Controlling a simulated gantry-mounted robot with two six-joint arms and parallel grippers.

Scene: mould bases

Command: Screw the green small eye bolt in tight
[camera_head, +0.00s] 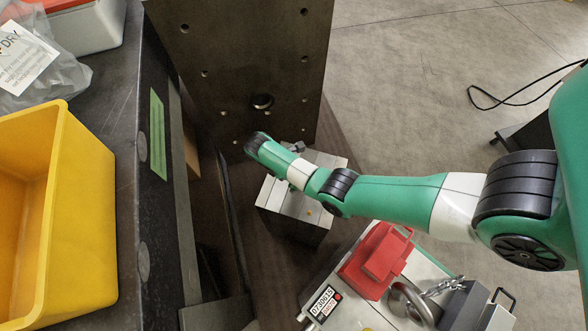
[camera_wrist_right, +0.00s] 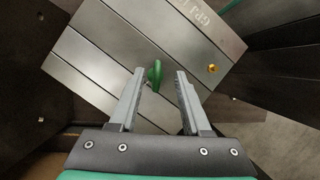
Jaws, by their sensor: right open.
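The green small eye bolt (camera_wrist_right: 155,76) shows in the right wrist view, its ring seen nearly edge-on against the top of a grey steel mould block (camera_wrist_right: 95,60). I cannot tell how deep its thread sits. My right gripper (camera_wrist_right: 160,73) is open, with one finger on each side of the eye bolt and a visible gap to both, wider on the right. In the head view the mould block (camera_head: 290,222) stands below my right arm, whose wrist hides part of its top. The eye bolt cannot be made out there. My left gripper is not in view.
A tall dark steel plate (camera_head: 240,60) with holes stands behind the block. A yellow bin (camera_head: 80,215) is on the dark bench at left. A red object (camera_head: 377,260) lies on equipment at lower right. A brass-coloured fitting (camera_wrist_right: 213,68) sits on the block.

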